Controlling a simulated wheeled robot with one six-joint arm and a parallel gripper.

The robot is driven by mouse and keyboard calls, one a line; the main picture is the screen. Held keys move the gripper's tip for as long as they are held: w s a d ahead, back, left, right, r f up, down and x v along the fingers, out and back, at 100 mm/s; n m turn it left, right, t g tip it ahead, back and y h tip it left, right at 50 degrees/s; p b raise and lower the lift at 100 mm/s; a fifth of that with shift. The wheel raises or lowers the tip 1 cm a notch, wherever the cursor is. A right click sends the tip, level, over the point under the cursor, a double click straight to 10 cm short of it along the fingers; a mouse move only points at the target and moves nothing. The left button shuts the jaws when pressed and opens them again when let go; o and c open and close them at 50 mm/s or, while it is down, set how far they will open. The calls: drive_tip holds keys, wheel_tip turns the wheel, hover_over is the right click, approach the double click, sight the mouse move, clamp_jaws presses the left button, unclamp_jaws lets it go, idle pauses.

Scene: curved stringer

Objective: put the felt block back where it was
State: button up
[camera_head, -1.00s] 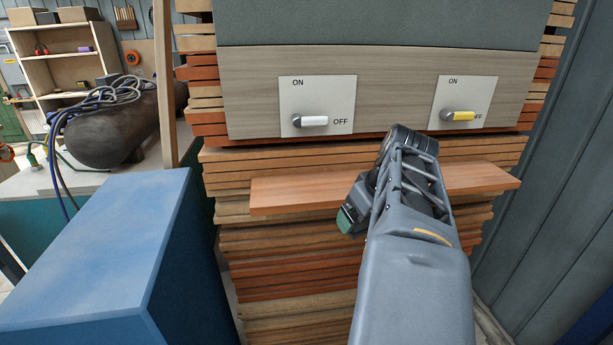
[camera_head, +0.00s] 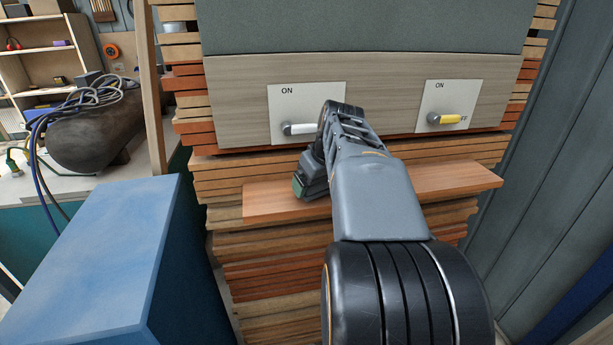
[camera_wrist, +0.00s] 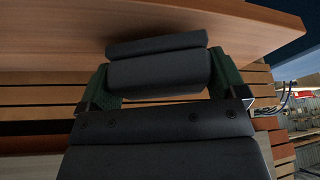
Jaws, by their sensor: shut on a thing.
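My gripper (camera_head: 301,187) is in front of the wooden shelf board, below the left switch; a green part of it shows. In the wrist view its green fingers (camera_wrist: 163,84) stand either side of a dark grey block-like piece (camera_wrist: 158,72), which seems to be the felt block. The gripper is shut on it. A plank surface (camera_wrist: 60,30) fills the top of the wrist view, close beyond the dark piece; whether they touch I cannot tell. In the head view my arm hides the held piece.
The shelf board (camera_head: 450,185) juts from a stack of wooden slats (camera_head: 270,270). Above is a panel with a white-handled switch (camera_head: 298,128) and a yellow-handled switch (camera_head: 446,118). A blue box (camera_head: 100,250) stands at left, a grey wall (camera_head: 550,170) at right.

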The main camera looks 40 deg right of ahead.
drive_tip(key=shift+w, duration=0.4)
drive_tip(key=w, duration=0.1)
drive_tip(key=w+f+p, duration=0.1)
drive_tip(key=w, duration=0.1)
drive_tip(key=shift+w+d+p, duration=0.15)
drive_tip(key=shift+w+p, duration=0.05)
drive_tip(key=shift+p, duration=0.1)
drive_tip(key=shift+f, duration=0.25)
drive_tip(key=shift+s+f, duration=0.1)
drive_tip(key=shift+f, duration=0.15)
drive_tip(key=o, duration=0.7)
